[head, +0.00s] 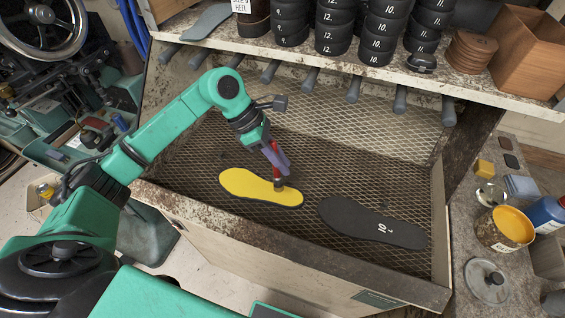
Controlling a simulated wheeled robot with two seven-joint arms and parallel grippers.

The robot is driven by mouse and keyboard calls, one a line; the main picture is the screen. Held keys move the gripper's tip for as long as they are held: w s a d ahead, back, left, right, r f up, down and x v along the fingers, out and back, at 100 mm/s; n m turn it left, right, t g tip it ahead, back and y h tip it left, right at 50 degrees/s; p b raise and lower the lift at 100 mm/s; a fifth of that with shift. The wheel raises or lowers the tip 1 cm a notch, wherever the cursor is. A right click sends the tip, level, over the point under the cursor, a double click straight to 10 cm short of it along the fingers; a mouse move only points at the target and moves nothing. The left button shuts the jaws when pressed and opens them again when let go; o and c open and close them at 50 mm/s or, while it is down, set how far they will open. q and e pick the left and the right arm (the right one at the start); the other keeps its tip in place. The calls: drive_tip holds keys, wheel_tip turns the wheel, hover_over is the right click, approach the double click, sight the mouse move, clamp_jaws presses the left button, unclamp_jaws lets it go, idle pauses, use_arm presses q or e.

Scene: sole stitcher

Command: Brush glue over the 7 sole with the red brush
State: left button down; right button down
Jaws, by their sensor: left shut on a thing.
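My left gripper (277,158) is shut on the red brush (277,177) and holds it roughly upright, tip down. The brush tip is at the right part of a yellow-topped sole (243,187), and appears to touch it. This sole lies on the mesh bench; its yellow covers nearly the whole top with a dark edge, and no number is readable on it. A black sole (360,218) marked 10 lies to its right, bare of yellow. An open can of yellow glue (513,224) stands on the right side table. My right gripper is out of view.
The mesh bench (200,160) has a raised front wall. Above its back, a shelf (470,82) holds stacks of numbered black rolls and a wooden box (525,55); several grey handles hang beneath. A lid (487,281) and blue bottle (549,215) are on the right table.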

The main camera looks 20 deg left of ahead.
use_arm(q)
drive_tip(key=shift+r, duration=0.65)
wheel_tip(320, 180, up, 6)
drive_tip(key=p, duration=0.3)
idle(0.3)
